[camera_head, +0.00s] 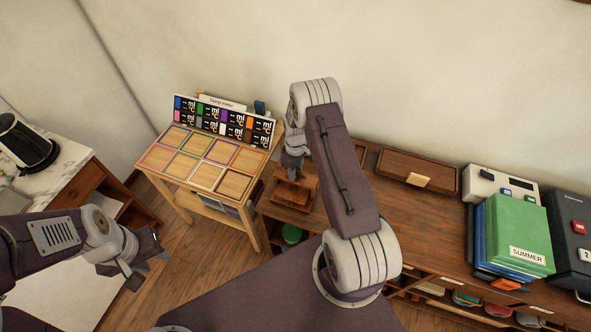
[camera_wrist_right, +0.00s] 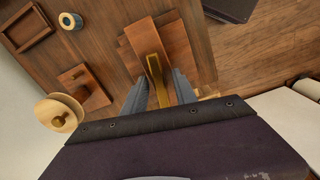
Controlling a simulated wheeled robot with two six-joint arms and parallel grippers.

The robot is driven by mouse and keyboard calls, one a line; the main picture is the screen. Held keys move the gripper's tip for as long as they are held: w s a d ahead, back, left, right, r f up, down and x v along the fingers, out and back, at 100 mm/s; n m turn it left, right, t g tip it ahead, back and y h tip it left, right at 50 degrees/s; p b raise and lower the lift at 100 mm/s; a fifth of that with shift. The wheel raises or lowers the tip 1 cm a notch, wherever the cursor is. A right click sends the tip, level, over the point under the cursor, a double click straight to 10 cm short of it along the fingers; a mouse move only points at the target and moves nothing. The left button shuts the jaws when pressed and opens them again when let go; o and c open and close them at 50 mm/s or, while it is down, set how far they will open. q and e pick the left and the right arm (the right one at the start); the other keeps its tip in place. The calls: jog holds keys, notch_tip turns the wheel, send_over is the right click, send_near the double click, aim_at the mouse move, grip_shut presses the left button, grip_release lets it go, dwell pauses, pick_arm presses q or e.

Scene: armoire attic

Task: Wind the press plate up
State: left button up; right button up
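The wooden press (camera_head: 293,192) stands at the left end of the brown cabinet top, below my right gripper (camera_head: 293,160). In the right wrist view it shows as stacked reddish-brown boards (camera_wrist_right: 178,45) with a brass bar (camera_wrist_right: 155,68) over them. The two grey fingers of my right gripper (camera_wrist_right: 159,88) stand on either side of the brass bar, with a gap showing beside it. The press plate cannot be told apart from the other boards. My left gripper (camera_head: 150,268) is apart from the press, over the floor at the left, with its fingers spread and empty.
A stand with coloured frames (camera_head: 205,165) is left of the cabinet.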

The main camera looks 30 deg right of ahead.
grip_shut()
jog(key=shift+n, duration=0.3)
jog(key=n+b, duration=0.1)
jog(key=n, duration=0.1)
jog(key=shift+n+b, duration=0.3)
jog(key=shift+b, duration=0.05)
jog(key=shift+n+b, duration=0.7)
jog(key=shift+n, duration=1.5)
jog(key=shift+o, duration=1.2)
grip_release()
